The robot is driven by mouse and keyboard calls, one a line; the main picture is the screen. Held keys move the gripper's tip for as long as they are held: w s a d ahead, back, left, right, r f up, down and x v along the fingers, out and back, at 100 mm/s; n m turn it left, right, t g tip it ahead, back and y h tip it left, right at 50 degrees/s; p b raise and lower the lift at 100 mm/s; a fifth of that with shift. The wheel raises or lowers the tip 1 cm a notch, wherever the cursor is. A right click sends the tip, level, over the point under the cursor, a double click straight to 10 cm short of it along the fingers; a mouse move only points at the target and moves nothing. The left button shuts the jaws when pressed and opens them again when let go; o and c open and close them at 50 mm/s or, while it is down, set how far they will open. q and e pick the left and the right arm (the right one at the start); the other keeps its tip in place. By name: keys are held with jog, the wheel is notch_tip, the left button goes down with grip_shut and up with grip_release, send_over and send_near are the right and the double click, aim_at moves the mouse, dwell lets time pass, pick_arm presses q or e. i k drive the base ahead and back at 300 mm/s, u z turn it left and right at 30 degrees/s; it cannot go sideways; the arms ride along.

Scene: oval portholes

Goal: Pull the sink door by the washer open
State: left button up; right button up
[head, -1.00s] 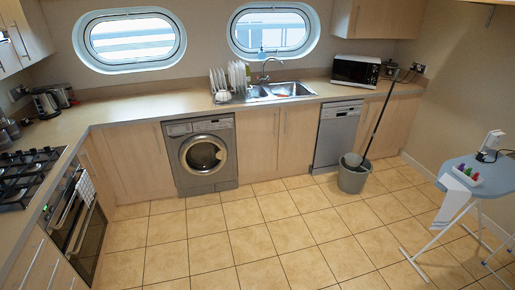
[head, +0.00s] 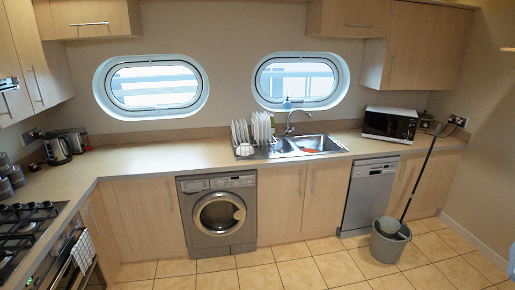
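The sink door by the washer (head: 280,202) is a light wood cabinet door under the sink (head: 318,143), just right of the grey washer (head: 219,214). It looks shut, flush with the door (head: 323,197) to its right. Slim vertical handles show near where the two doors meet. Neither of my grippers shows in the head view.
A grey bucket (head: 388,243) with a mop (head: 421,166) leaning in it stands on the floor in front of the dishwasher (head: 369,195). The tiled floor (head: 286,268) before the sink doors is clear. A dish rack (head: 253,132) stands left of the sink.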

aim_at(281, 190)
jog(key=z, duration=0.15)
jog(key=i, duration=3.35)
jog(key=u, duration=0.2)
